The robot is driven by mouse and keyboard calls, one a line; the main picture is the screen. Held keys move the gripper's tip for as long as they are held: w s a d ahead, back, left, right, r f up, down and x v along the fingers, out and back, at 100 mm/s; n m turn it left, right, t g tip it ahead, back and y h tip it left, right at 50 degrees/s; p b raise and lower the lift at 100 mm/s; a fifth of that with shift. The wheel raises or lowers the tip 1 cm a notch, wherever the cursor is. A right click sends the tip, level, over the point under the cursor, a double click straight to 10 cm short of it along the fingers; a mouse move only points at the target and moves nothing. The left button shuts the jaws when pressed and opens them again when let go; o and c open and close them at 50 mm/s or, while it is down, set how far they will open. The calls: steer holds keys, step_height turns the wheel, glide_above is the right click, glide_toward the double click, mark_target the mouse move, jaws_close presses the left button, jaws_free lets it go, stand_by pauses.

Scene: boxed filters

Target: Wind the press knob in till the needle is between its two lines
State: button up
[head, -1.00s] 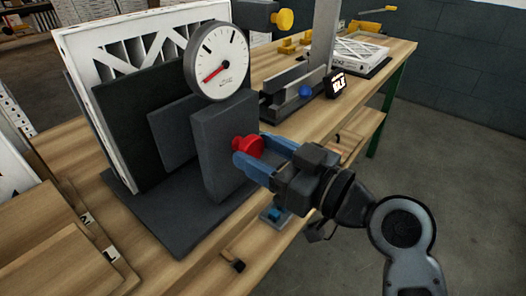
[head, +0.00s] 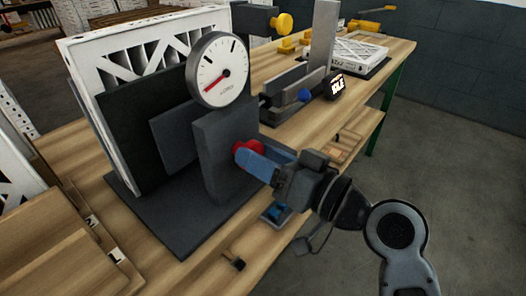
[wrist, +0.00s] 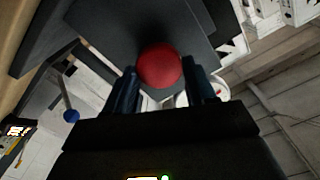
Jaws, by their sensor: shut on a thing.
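The red press knob (head: 246,152) sits on the front of a dark upright block (head: 222,165). My gripper (head: 258,160) is shut on the knob, with its blue fingers on either side of it. In the wrist view the round red knob (wrist: 160,66) shows between the two fingers (wrist: 160,90). The round white gauge (head: 219,69) stands above the block. Its red needle points to the lower left. Two dark lines show on the dial, at the left and the upper right; the needle is below the left line, not between them.
A white-framed filter (head: 80,50) stands upright behind the dark press plates. A small display (head: 336,87), a blue knob (head: 305,96) and another filter (head: 358,53) are farther along the bench. Free floor is at the right.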

steer(key=m+p, duration=0.3)
steer(key=m, duration=0.6)
steer(key=m+p, duration=0.3)
steer(key=m, duration=0.6)
steer(key=f+m+p, duration=0.1)
steer(key=m+p, duration=0.3)
steer(key=m, duration=0.5)
steer(key=shift+f, duration=0.1)
stand_by(0.4)
steer(key=o, duration=1)
steer(key=shift+s, duration=0.1)
